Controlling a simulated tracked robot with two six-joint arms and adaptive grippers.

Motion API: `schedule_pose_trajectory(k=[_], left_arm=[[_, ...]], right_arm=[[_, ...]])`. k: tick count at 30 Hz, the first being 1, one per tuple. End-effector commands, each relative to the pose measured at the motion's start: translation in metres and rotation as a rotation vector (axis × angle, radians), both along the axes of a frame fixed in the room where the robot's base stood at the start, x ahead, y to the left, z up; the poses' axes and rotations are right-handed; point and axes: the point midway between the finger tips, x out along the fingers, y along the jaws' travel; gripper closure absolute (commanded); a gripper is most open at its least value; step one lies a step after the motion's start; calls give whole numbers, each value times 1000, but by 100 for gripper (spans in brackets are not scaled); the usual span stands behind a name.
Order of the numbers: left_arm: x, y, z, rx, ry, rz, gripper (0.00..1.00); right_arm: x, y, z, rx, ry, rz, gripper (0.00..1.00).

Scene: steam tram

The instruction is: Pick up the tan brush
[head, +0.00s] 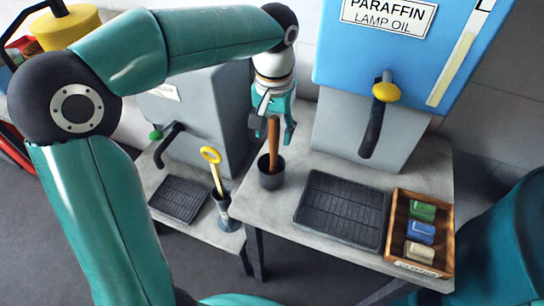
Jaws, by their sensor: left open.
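A tan-brown brush handle (273,148) stands nearly upright in a small dark cup (271,178) on the grey table. Its lower end is hidden inside the cup. My left gripper (273,130) points down over it, with its fingers apart. The top of the handle shows between the two fingers; I cannot tell whether either finger touches it. My right gripper is out of the picture.
A yellow ring-handled tool (214,172) stands in a holder on the lower table at left. A black tray (342,209) and a wooden box (394,225) of coloured blocks lie right of the cup. The blue paraffin dispenser (400,45) with its spout stands behind.

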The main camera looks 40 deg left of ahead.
Motion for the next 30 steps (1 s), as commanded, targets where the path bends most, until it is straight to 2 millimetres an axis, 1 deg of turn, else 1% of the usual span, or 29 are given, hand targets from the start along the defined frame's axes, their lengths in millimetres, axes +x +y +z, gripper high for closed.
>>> schedule_pose_trajectory(k=[1, 4, 7, 12, 13, 20, 21, 22, 30], left_arm=[[0, 0, -8, 0, 3, 1, 49], [0, 0, -18, 0, 2, 1, 49], [0, 0, -22, 0, -1, 1, 49], [0, 0, -22, 0, -1, 0, 49], [0, 0, -22, 0, -1, 0, 51], [0, 0, -22, 0, -1, -1, 89], [0, 0, -22, 0, -1, -1, 96], [0, 0, -22, 0, -1, -1, 100], [0, 0, -22, 0, -1, 0, 100]], right_arm=[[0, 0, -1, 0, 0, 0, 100], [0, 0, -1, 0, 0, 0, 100], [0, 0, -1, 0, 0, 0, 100], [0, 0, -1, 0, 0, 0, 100], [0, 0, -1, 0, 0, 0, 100], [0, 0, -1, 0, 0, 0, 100], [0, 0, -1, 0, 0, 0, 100], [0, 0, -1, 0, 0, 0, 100], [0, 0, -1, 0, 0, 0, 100]])
